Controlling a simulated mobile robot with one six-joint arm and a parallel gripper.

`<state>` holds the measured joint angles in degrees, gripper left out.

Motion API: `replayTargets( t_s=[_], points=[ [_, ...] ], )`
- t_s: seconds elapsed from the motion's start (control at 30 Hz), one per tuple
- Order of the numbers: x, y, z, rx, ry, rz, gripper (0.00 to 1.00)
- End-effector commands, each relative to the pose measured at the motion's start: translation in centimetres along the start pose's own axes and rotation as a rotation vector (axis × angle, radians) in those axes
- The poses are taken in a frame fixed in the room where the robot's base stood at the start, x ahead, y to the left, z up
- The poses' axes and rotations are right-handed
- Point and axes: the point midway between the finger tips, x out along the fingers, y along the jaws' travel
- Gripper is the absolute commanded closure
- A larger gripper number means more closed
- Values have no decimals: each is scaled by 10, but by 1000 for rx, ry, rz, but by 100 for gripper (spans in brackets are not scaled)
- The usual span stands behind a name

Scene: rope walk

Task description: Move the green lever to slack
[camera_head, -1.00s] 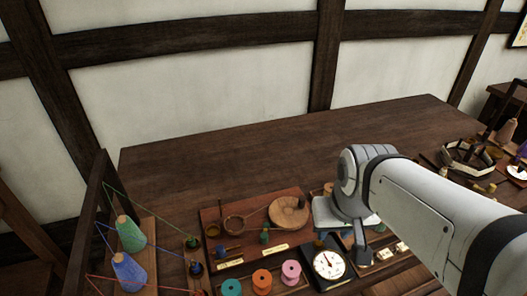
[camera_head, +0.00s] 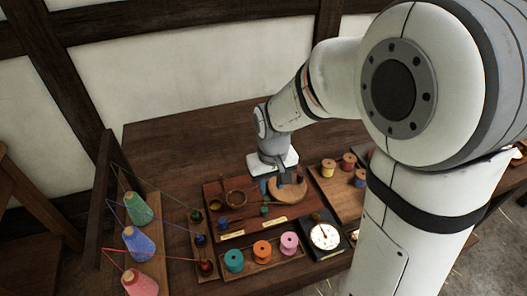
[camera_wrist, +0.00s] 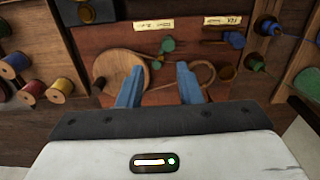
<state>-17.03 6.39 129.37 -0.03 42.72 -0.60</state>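A green knob, apparently the green lever (camera_wrist: 167,46), stands on a red-brown board (camera_head: 248,200) between a round wooden disc (camera_head: 291,194) and a ring-like wooden piece (camera_head: 235,198). In the head view the green knob (camera_head: 264,211) is just in front of my gripper (camera_head: 273,184). In the wrist view my gripper (camera_wrist: 158,88) has its two blue fingers apart with nothing between them. The green knob lies beyond the fingertips, roughly in line with the gap, and apart from them. The lettering on the pale label (camera_wrist: 153,25) beside it is too small to read.
A blue knob (camera_head: 223,223) stands on the same board. Another green knob (camera_head: 195,216) is on a narrow strip at left, near thread cones (camera_head: 137,208). A dial (camera_head: 325,236) and coloured spools (camera_head: 262,249) stand in front. The table's back is clear.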

Motion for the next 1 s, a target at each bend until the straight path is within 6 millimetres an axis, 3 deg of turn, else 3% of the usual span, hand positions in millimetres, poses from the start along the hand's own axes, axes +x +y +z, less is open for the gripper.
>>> replayTargets(
  t_s=[0.13, 0.47, 1.0],
  points=[
    [13, -12, -11, -32, -24, -1, 68],
    [35, -14, -12, -37, -27, -1, 68],
    [112, -13, -10, -35, -28, -1, 68]
  ],
)
